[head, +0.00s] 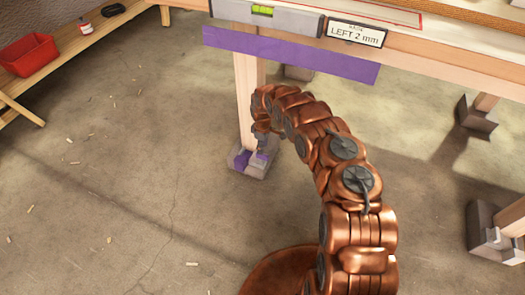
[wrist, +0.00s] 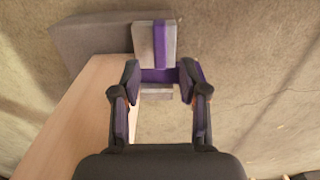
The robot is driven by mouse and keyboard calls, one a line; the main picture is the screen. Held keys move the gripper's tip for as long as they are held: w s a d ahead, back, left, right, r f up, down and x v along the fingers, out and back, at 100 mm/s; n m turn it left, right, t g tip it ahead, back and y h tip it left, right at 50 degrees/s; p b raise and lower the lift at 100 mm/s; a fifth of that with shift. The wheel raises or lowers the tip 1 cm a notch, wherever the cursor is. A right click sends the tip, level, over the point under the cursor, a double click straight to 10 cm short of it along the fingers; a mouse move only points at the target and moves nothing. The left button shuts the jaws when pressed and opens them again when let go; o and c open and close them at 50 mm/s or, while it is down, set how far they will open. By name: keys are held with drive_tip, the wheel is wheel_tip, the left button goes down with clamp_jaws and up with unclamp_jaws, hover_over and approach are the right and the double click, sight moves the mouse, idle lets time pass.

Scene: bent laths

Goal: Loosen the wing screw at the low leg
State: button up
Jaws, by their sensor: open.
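The wooden leg (head: 248,100) stands in a grey foot (head: 246,172) with purple parts, below the left end of the bench top. My gripper (head: 262,142) reaches down beside this foot. In the wrist view my gripper (wrist: 160,84) is open, one finger on each side of a gap. A purple piece (wrist: 158,75) shows between the fingertips, in front of a grey block with a purple stripe (wrist: 141,45). I cannot tell for sure whether this piece is the wing screw, or whether the fingers touch it. The leg (wrist: 75,125) lies left of the fingers.
A spirit level (head: 265,17) and a card reading "LEFT 2 mm" (head: 355,34) are at the bench's edge, above a purple strip (head: 290,55). Other grey feet (head: 476,115) stand at right. A red bin (head: 28,54) sits on a low bench at left. The floor left is mostly clear.

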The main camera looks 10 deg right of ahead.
drive_tip(key=shift+r, duration=2.7)
drive_tip(key=shift+s, duration=0.1)
